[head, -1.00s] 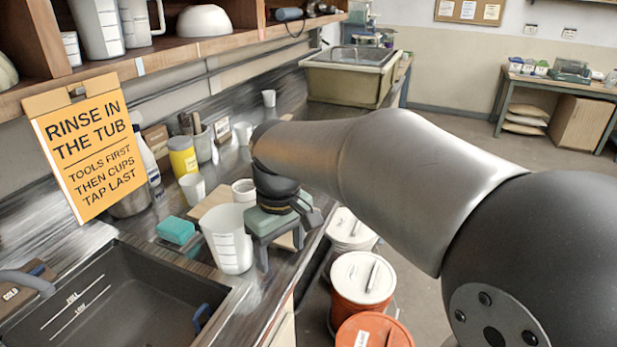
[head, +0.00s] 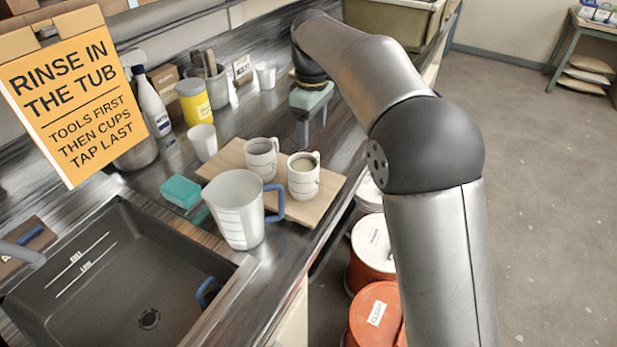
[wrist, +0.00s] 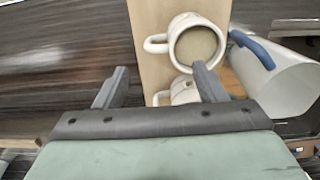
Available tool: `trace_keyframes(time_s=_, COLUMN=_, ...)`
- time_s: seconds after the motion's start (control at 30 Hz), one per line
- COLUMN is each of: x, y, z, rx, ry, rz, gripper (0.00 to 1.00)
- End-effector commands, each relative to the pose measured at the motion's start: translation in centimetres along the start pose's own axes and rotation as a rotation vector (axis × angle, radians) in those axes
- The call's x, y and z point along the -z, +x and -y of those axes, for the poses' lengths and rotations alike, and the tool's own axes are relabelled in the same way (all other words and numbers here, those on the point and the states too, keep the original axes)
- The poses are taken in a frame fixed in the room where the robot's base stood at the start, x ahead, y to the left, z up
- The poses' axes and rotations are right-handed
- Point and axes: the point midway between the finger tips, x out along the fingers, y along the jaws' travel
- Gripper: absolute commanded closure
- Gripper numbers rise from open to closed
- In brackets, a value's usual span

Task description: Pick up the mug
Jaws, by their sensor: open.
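Two white mugs stand upright on a wooden board (head: 325,188). The right mug (head: 303,178) holds something brownish; the left mug (head: 261,160) is just beside it. In the wrist view, one mug (wrist: 198,42) shows from above with brownish contents and its handle to the left. The other mug (wrist: 183,90) is partly hidden behind my right finger.
A white pitcher (head: 238,212) with a blue handle stands close in front of the mugs. A teal sponge (head: 181,192), a white cup (head: 203,142) and a yellow jar (head: 194,102) are to the left. A sink (head: 135,285) is at front left. Lidded buckets (head: 372,245) stand below the counter's right edge.

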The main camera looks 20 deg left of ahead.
Motion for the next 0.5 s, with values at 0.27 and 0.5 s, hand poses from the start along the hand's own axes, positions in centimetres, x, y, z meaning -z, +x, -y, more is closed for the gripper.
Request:
trace_keyframes(time_s=0.27, x=0.0, y=4.8, z=0.0, rx=0.001, ry=0.0, rz=0.0, gripper=0.36)
trace_keyframes(time_s=0.5, x=-0.2, y=6.4, z=0.0, rx=0.001, ry=0.001, rz=0.001, gripper=0.36)
